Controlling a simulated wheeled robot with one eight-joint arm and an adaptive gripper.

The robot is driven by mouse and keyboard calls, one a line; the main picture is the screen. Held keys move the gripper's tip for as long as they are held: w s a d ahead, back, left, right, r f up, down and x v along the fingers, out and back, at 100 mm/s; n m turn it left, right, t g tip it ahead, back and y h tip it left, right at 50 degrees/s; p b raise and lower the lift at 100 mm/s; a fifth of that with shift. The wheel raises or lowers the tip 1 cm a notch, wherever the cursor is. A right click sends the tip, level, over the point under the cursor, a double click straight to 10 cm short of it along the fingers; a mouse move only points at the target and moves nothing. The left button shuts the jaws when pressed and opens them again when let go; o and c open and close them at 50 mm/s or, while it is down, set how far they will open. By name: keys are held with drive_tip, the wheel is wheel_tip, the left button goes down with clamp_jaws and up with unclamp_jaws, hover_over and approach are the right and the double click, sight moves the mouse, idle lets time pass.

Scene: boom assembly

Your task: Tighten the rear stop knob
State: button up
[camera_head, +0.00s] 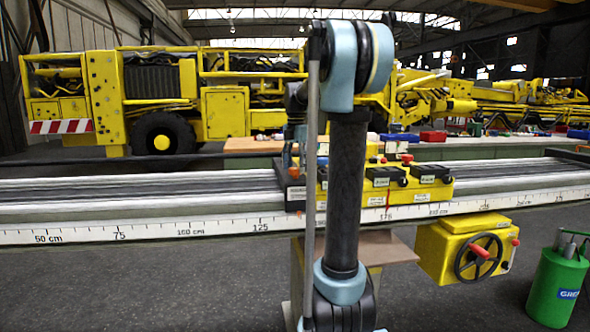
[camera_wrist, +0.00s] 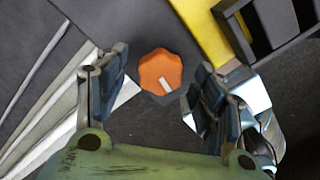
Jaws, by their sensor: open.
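An orange lobed knob (camera_wrist: 158,72) with a white mark on its face shows in the wrist view, taken as the rear stop knob. My gripper (camera_wrist: 160,64) is open, with one finger to the left and one to the right of the knob. The knob lies between the fingertips in the picture; I cannot tell how far beyond them it is. In the head view my arm stands in front of the yellow carriage (camera_head: 418,188) on the boom rail (camera_head: 180,230) and partly hides it. The fingers are not clear there.
The rail carries a centimetre scale along its front. Black boxes (camera_head: 383,178) stand on the carriage. A yellow housing with a handwheel (camera_head: 478,257) hangs below the rail, right of my arm. A green canister (camera_head: 556,288) stands at the far right. Floor at the lower left is clear.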

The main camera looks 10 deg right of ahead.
drive_tip(key=shift+f, duration=0.4)
drive_tip(key=c, duration=1.1)
